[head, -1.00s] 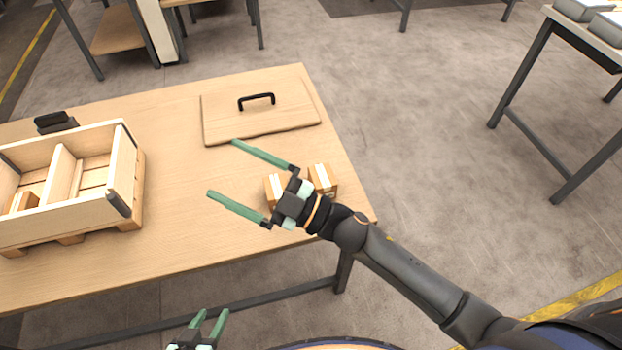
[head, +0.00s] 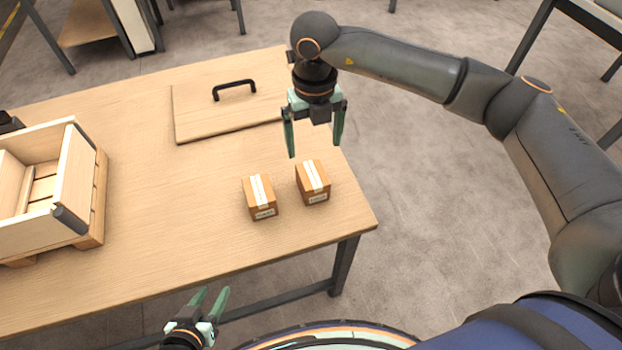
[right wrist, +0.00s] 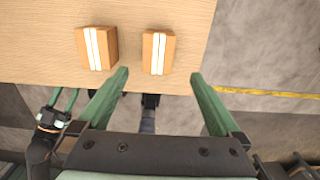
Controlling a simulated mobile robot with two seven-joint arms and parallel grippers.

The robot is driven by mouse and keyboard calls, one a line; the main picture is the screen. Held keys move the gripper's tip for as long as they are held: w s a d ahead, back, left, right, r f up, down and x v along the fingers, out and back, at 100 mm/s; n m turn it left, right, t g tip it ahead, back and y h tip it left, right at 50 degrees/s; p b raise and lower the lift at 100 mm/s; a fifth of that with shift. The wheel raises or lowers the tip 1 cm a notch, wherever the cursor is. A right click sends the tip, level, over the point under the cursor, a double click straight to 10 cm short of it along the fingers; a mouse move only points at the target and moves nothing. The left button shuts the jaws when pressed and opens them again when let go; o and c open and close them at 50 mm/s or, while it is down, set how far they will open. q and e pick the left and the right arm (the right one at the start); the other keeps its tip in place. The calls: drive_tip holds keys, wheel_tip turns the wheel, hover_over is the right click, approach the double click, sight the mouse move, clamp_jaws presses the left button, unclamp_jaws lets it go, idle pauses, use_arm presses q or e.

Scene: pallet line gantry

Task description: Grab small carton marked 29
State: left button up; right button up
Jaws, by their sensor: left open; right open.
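Two small brown cartons with white tape stand side by side near the table's right end: the left carton (head: 260,197) and the right carton (head: 313,182). Each has a white label on its near face; I cannot read which is 29. My right gripper (head: 315,147) is open, pointing down above and just behind the right carton. In the right wrist view, the right carton (right wrist: 157,53) shows ahead between the open fingers (right wrist: 160,76); the left carton (right wrist: 96,48) is outside them to the left. My left gripper (head: 214,296) is open and empty, off the table's front edge.
A wooden lid with a black handle (head: 190,125) lies behind the cartons. A divided wooden crate (head: 82,170) on a small pallet stands at the left. The tabletop (head: 165,210) between crate and cartons is clear.

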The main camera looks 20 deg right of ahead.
sight(312, 174)
wheel_tip(312, 174, down, 12)
drive_tip(key=shift+a+r+b, duration=0.15)
drive_tip(key=shift+b, duration=0.15)
drive_tip(key=shift+r, duration=0.1)
clamp_jaws()
idle(0.8)
